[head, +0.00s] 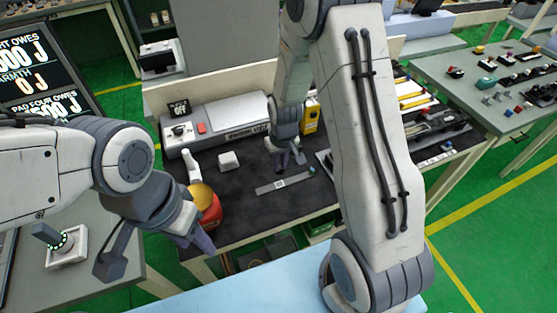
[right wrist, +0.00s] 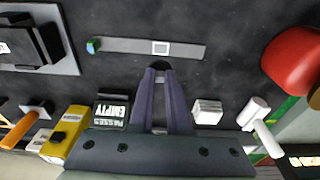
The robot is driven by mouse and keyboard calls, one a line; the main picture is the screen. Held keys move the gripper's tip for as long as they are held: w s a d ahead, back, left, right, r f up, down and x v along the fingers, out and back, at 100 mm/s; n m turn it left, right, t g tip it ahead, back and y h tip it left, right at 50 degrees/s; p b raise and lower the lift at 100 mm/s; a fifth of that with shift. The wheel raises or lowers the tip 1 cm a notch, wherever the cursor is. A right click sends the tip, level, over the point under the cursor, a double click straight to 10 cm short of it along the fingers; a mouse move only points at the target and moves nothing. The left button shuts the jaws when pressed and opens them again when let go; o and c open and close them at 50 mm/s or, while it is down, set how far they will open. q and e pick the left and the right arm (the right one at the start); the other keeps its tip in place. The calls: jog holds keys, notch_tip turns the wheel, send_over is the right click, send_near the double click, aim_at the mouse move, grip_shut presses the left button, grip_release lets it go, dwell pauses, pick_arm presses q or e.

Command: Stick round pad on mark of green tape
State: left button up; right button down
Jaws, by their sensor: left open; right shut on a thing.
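A flat grey strip (head: 265,188) lies on the dark bench top, with a white square mark (head: 280,184) near its middle and a small blue-green piece (head: 311,169) at its right end. In the right wrist view the strip (right wrist: 190,50) and its square mark (right wrist: 160,47) lie just beyond my fingertips. My right gripper (head: 293,157) is shut on a small dark thing (right wrist: 158,65), likely the round pad, mostly hidden between the fingers (right wrist: 160,72). It is apart from the mark in the picture; its height is unclear. My left gripper (head: 155,252) is open and empty at the lower left.
A red and yellow round container (head: 207,206) stands at the bench's left front. A white block (head: 229,160), a yellow box (head: 310,115) and a grey machine (head: 225,120) stand behind the strip. My right arm hides part of the bench.

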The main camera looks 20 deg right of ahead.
aim_at(280, 184)
jog(key=shift+s, duration=0.15)
jog(key=shift+f+b, duration=2.5)
jog(key=shift+f, duration=0.8)
jog(key=shift+f, duration=0.2)
jog(key=c, duration=0.8)
grip_release()
notch_tip(280, 184, up, 10)
jog(key=s+b, duration=0.1)
jog(key=shift+s+r, duration=0.15)
jog(key=shift+r, duration=0.1)
